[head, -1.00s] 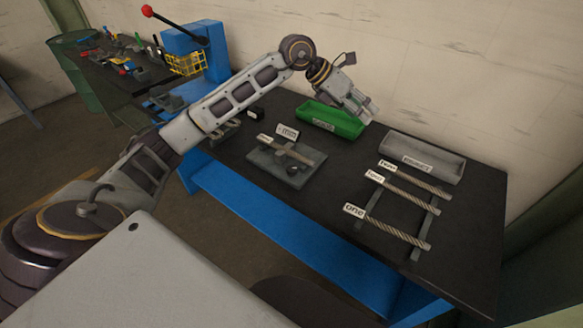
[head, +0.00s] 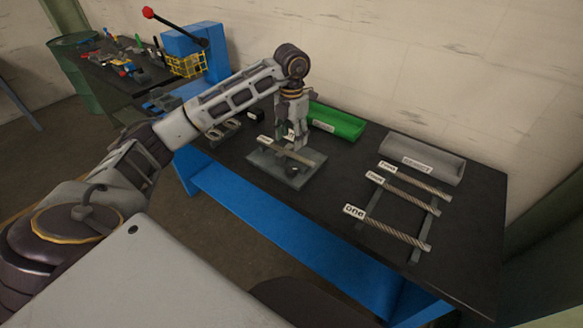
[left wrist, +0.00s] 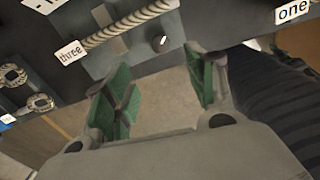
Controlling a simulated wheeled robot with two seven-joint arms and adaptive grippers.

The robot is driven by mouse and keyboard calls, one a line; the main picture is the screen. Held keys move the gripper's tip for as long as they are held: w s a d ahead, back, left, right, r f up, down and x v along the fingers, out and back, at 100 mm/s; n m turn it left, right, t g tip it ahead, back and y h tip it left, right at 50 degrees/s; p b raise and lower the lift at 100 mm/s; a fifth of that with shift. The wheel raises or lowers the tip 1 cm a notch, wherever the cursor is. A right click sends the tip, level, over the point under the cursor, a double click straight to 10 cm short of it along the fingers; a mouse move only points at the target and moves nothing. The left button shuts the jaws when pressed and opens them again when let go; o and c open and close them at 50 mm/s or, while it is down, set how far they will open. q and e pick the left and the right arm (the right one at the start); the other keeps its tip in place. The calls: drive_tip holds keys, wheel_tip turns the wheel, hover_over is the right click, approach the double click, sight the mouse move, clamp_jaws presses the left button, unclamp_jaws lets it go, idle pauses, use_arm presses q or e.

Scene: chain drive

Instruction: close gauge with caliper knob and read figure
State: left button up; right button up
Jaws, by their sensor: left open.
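The gauge (head: 315,161) is a grey plate on the bench, with a twisted rod (head: 301,156) lying across it. My right gripper is out of view.
A green tray (head: 345,131) stands behind the gauge and a grey tray (head: 440,173) at the back right. Several labelled rods, one marked "one" (head: 395,235), lie on a rack to the right. Chain pieces (left wrist: 38,104) lie left of the gauge.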

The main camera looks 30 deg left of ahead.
sight(292, 169)
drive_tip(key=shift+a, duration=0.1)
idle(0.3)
use_arm(q)
wheel_tip(292, 169, down, 14)
drive_tip(key=shift+r+p, duration=0.1)
drive_tip(key=shift+p, duration=0.8)
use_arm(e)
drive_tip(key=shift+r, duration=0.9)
use_arm(q)
drive_tip(key=shift+c, duration=0.4)
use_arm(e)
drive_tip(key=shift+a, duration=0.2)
use_arm(q)
drive_tip(key=shift+c, duration=1.2)
drive_tip(key=c, duration=0.7)
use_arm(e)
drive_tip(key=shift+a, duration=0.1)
